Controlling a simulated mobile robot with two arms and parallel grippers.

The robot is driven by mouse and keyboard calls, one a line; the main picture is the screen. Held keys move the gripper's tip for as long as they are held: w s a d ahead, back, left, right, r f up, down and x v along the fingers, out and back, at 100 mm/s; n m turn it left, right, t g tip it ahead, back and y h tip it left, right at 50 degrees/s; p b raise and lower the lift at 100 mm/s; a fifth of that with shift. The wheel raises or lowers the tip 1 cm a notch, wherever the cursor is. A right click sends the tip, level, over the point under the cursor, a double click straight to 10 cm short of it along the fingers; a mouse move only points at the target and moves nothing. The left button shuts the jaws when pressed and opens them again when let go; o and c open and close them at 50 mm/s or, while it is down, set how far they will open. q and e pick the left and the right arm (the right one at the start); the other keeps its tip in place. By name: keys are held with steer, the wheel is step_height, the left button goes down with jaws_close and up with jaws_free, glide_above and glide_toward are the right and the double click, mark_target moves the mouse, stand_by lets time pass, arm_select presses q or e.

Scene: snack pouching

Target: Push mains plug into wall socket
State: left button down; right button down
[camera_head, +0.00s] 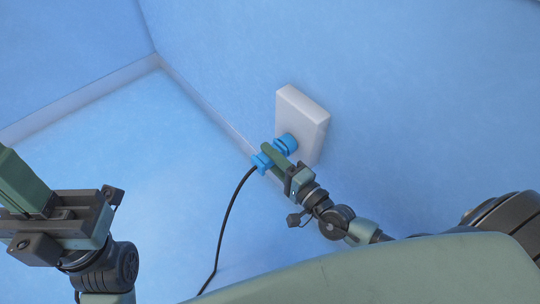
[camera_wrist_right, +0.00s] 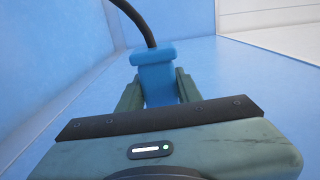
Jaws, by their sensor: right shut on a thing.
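A white socket box (camera_head: 302,116) is fixed to the blue wall, with a round blue socket (camera_head: 290,142) on its face. My right gripper (camera_head: 274,158) is shut on the blue mains plug (camera_head: 260,162), just in front of the socket. In the right wrist view the plug (camera_wrist_right: 155,58) sits between the two green fingers of my right gripper (camera_wrist_right: 158,82). The fingers hide part of the plug, and I cannot tell whether its front touches or enters the socket. My left gripper (camera_head: 22,180) is at the far left, away from the plug, and its jaw gap does not show clearly.
A black cable (camera_head: 228,212) runs from the back of the plug down to the lower edge of the head view. The blue wall (camera_head: 400,90) around the box is bare. The pale blue surface (camera_head: 150,150) left of the plug is clear.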

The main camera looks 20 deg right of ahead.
steer(key=shift+d, duration=0.1)
steer(key=c, duration=0.9)
jaws_free()
steer(key=shift+s+a, duration=0.15)
steer(key=shift+a, duration=0.4)
steer(key=s+a+p, duration=0.1)
steer(key=s+a, duration=0.1)
steer(key=a, duration=0.4)
steer(key=shift+s+d+r+m+t+h+p, duration=0.15)
steer(key=shift+s+d+r+m+h+p, duration=0.7)
steer(key=shift+r+m+p, duration=2.65)
steer(key=shift+s+d+r+m+t+h+p, duration=0.1)
steer(key=shift+s+d+r+m+h+p, duration=0.8)
steer(key=shift+r+p, duration=4.9)
steer(key=shift+s+d+r+m+t+h+p, duration=0.2)
steer(key=shift+d+r+m+p, duration=1.75)
steer(key=shift+r, duration=4.95)
steer(key=shift+a+m+p, duration=0.4)
steer(key=shift+a+m, duration=0.15)
steer(key=shift+m, duration=0.2)
